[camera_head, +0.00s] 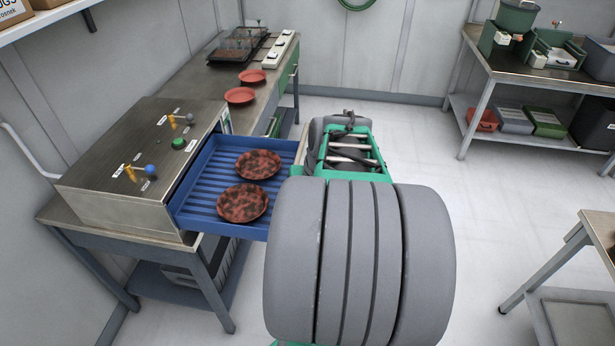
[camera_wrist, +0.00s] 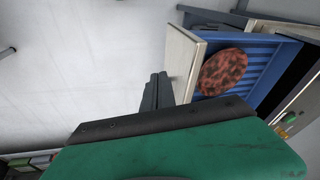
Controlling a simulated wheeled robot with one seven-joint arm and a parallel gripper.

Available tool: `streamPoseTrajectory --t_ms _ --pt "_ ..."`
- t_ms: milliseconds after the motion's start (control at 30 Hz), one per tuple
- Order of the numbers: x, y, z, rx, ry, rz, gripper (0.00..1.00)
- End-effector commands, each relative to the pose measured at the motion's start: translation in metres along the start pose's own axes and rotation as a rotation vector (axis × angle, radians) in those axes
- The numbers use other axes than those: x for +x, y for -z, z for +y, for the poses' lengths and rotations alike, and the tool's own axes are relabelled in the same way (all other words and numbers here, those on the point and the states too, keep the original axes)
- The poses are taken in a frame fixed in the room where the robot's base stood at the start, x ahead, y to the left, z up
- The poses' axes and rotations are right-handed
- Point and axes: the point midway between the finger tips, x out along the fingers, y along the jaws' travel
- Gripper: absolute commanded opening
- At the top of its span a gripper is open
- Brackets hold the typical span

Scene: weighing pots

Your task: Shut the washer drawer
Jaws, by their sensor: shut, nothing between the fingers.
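The washer (camera_head: 110,187) is a metal box on a bench at the left. Its blue drawer (camera_head: 185,212) is pulled out to the right, with two mottled red-and-black saucers (camera_head: 258,165) (camera_head: 243,203) lying in it. In the wrist view the drawer (camera_wrist: 262,52) shows with one saucer (camera_wrist: 222,72) and its pale front panel (camera_wrist: 184,62). My gripper (camera_wrist: 160,77) is shut and empty, its fingertips close by the outer face of that panel; I cannot tell whether they touch. In the head view my arm hides part of the drawer's front and the fingers.
Behind the washer, a bench holds two plain red saucers (camera_head: 240,95) (camera_head: 252,76), a dark tray (camera_head: 238,46) and a white strip with switches (camera_head: 279,49). Another bench (camera_head: 530,78) stands at the back right, and a table corner (camera_head: 597,225) at the right. The floor between is clear.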

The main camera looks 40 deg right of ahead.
Motion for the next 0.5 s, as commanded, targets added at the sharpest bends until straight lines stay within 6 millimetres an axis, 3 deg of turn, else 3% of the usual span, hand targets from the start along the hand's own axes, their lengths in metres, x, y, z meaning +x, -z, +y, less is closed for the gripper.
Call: streamPoseTrajectory --t_ms 33,100,200,300,500 --pt "0.005 0.028 0.022 0.048 0.049 0.049 0.0" --pt "0.005 0.061 0.047 0.09 0.119 0.124 0.0" --pt "0.0 0.091 0.079 0.131 0.194 0.215 0.0" --pt "-0.004 0.103 0.094 0.146 0.234 0.264 0.0" --pt "0.013 0.112 0.089 0.144 0.246 0.271 0.0"
